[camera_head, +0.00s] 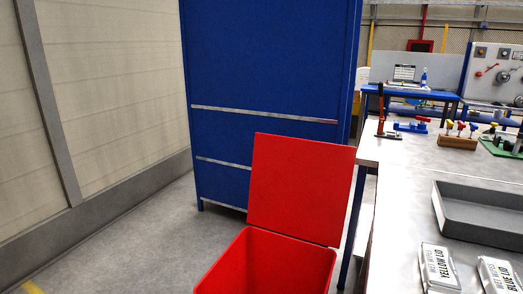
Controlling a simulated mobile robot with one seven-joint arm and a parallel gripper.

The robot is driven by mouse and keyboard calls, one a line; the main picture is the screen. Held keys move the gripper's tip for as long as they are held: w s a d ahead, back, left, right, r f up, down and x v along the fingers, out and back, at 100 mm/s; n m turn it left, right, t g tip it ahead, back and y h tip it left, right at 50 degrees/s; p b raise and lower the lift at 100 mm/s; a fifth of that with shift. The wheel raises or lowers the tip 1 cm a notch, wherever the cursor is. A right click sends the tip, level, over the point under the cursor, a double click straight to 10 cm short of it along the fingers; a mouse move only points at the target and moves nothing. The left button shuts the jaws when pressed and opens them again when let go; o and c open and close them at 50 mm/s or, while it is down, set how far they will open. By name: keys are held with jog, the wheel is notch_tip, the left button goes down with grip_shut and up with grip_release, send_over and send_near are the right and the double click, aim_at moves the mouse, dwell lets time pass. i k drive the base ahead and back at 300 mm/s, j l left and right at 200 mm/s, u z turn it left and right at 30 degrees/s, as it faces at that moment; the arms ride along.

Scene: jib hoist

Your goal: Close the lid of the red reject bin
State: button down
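The red reject bin (268,267) stands on the floor at the lower middle of the head view, left of the workbench. Its red lid (300,188) is up, standing almost upright at the bin's far edge and leaning slightly back. The bin's mouth is open towards me, and its lower part is cut off by the bottom of the picture. My gripper is not in this view.
A tall blue cabinet (268,75) stands behind the bin. The workbench (412,158) on the right holds a grey tray (480,207), white labelled packets (439,266) and tools. A beige wall (110,80) is on the left. Floor (130,250) left of the bin is clear.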

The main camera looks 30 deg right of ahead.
aim_at(300, 188)
jog(key=i+j+u, duration=0.3)
jog(key=u, duration=0.15)
jog(key=i+j+u, duration=0.1)
jog(key=i+u, duration=0.3)
jog(key=i+j+u, duration=0.2)
jog(key=i, duration=1.1)
jog(key=i+l+z, duration=0.1)
jog(key=i+z, duration=0.3)
jog(key=i+j+z, duration=0.1)
jog(key=i+z, duration=0.3)
jog(key=i, duration=0.2)
jog(key=i+l+z, duration=0.1)
jog(key=i+z, duration=0.7)
jog(key=z, duration=0.2)
jog(key=i+l+z, duration=0.1)
jog(key=i+z, duration=0.4)
jog(key=i+j+z, duration=0.1)
jog(key=i+z, duration=0.35)
jog(key=i+l+z, duration=0.25)
jog(key=z, duration=0.2)
jog(key=i+l+z, duration=0.1)
jog(key=i+z, duration=0.35)
jog(key=i+l+z, duration=0.25)
jog(key=i+j, duration=0.05)
jog(key=j, duration=0.05)
